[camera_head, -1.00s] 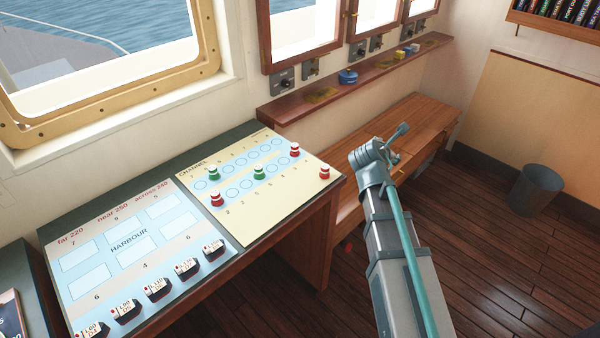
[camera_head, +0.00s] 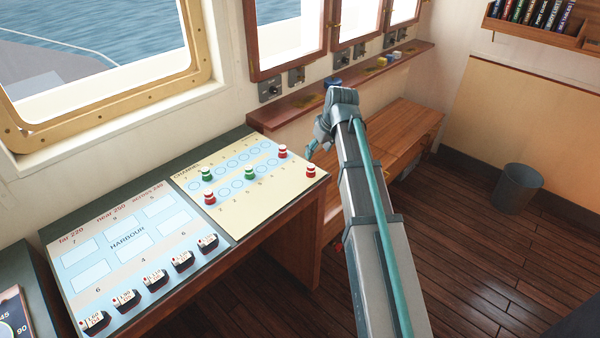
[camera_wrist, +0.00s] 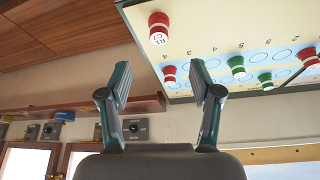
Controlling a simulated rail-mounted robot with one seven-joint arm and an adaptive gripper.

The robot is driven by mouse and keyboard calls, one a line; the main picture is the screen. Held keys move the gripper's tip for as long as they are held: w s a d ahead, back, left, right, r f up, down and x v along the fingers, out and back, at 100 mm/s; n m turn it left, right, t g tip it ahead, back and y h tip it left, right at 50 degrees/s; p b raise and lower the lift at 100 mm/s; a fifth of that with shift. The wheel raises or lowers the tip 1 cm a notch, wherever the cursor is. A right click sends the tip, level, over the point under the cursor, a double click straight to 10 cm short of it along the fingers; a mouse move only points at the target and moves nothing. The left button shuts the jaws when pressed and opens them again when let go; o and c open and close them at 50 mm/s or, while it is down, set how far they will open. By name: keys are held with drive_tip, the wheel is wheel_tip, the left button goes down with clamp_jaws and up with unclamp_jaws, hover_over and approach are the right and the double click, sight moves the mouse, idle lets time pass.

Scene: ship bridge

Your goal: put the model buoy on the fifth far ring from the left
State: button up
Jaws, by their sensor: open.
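A red and white buoy (camera_head: 311,171) stands upright on the cream right margin of the channel chart (camera_head: 232,215), off the rings. In the wrist view a red buoy with a lettered white top (camera_wrist: 158,28) is nearest, above the fingers. Blue rings form two rows on the chart; the far row (camera_head: 246,155) has empty rings around its middle. Other buoys stand along the rows: green (camera_head: 208,174), green (camera_head: 250,173), red (camera_head: 210,197) and red (camera_head: 282,152). My gripper (camera_head: 315,146) is open and empty, above and beyond the chart's right end; its fingers (camera_wrist: 160,78) are spread.
The harbour board (camera_head: 130,245) with several black and white blocks lies left of the chart. A wooden shelf (camera_head: 290,110) with small items runs under the windows behind the gripper. A wooden bench (camera_head: 405,130) and a bin (camera_head: 517,188) stand to the right.

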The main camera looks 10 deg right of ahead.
sight(311, 166)
drive_tip(key=p+x, duration=0.1)
drive_tip(key=x, duration=0.4)
drive_tip(key=shift+w+f, duration=0.1)
drive_tip(key=shift+f, duration=0.2)
drive_tip(key=shift+p+x, duration=1.3)
drive_tip(key=shift+x, duration=1.3)
drive_tip(key=shift+d, duration=0.1)
drive_tip(key=c, duration=1)
